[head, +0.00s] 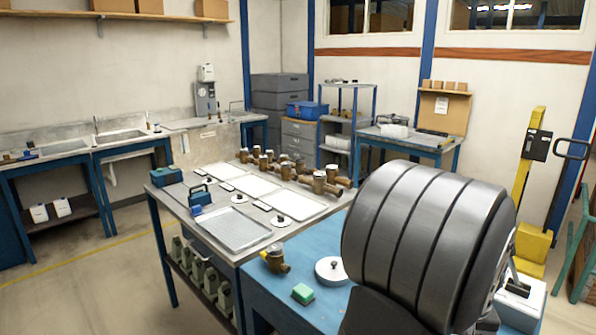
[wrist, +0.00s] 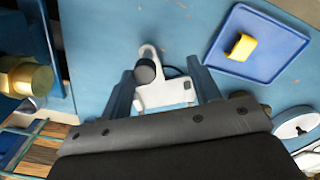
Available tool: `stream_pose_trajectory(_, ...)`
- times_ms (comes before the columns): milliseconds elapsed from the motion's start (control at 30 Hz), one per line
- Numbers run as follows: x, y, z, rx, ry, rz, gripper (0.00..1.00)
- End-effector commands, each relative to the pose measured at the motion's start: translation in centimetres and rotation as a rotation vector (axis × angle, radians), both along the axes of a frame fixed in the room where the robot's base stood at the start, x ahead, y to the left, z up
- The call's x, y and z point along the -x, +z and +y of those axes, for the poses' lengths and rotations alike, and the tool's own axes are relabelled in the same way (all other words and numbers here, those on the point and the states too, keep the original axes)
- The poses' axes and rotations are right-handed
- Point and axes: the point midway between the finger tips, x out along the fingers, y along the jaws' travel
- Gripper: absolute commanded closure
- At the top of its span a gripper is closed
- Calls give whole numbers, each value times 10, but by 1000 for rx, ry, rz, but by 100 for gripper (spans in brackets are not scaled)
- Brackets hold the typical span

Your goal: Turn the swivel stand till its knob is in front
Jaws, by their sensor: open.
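In the wrist view, a white stand (wrist: 165,94) with a round black knob (wrist: 145,70) is on the blue bench top; I take it to be the swivel stand. The knob sits at the stand's left, on the side away from my wrist. My gripper (wrist: 163,82) is open, with one blue finger on each side of the stand in the picture. I cannot tell whether the fingers touch it or are above it. In the head view I cannot make out the stand or my fingers; my large dark arm part covers that area.
In the wrist view, a blue tray (wrist: 257,63) with a yellow piece (wrist: 242,46) is at the upper right, and a brass fitting (wrist: 28,76) is at the left. In the head view, a green sponge (head: 303,293) and a white knobbed disc (head: 331,271) lie on the blue bench.

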Motion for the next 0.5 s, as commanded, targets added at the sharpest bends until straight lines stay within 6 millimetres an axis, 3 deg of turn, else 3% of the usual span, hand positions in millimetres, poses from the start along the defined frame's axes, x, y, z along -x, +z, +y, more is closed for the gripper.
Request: stream_pose_trajectory(500, -9, 0, 15, 0, 1, 0, 44)
